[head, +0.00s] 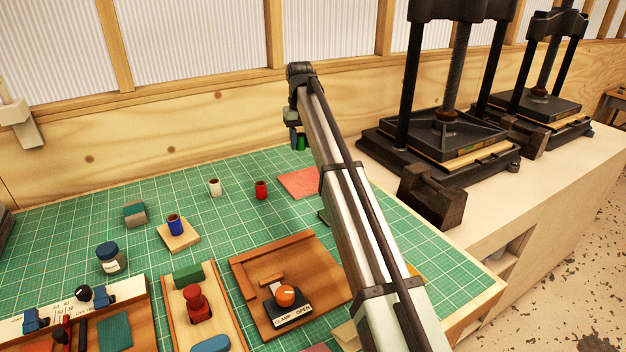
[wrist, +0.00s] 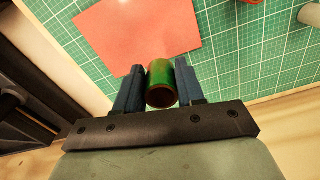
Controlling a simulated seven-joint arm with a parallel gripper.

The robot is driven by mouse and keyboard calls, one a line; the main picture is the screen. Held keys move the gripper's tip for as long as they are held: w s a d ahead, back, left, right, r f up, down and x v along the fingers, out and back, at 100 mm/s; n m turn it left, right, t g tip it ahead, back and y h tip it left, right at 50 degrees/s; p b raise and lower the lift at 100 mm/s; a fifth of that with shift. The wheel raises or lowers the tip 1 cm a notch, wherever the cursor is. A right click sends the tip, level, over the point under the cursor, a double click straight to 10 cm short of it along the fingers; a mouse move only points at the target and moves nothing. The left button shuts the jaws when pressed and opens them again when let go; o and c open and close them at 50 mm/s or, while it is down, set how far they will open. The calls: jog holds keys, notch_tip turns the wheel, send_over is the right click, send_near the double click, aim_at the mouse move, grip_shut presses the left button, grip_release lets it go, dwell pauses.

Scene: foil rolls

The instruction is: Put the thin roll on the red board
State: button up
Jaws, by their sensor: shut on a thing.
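My gripper (wrist: 161,88) is shut on a green roll (wrist: 159,82), with a dark blue finger on each side of it. The roll's brown open end faces the wrist camera. In the head view the gripper (head: 299,138) and green roll (head: 302,143) are raised near the back edge of the mat. The red board (head: 298,183) lies flat on the mat, nearer the head camera than the gripper and partly hidden by my arm. The red board (wrist: 128,32) also shows in the wrist view, beyond the fingers and mostly left of the roll. Its visible top is bare.
A red roll (head: 261,190) and a white roll (head: 215,187) stand left of the red board. A blue roll (head: 175,225) stands on a small wooden board (head: 178,239). Black presses (head: 440,135) stand at the right. A wooden wall (head: 150,150) runs behind the mat.

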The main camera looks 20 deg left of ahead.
aim_at(314, 179)
jog(key=shift+w+d+f+n, duration=0.1)
jog(key=shift+d+f+n, duration=0.6)
jog(key=shift+f+n, duration=0.7)
jog(key=shift+w+d+f+n, duration=0.1)
jog(key=shift+d+f+n, duration=0.7)
jog(key=shift+f, duration=1.15)
jog(key=shift+d+f+n, duration=0.6)
jog(key=shift+f+n, duration=0.6)
jog(key=shift+f, duration=0.45)
jog(key=shift+f, duration=0.1)
jog(key=o, duration=1)
notch_tip(314, 179, up, 12)
jog(key=shift+r, duration=0.1)
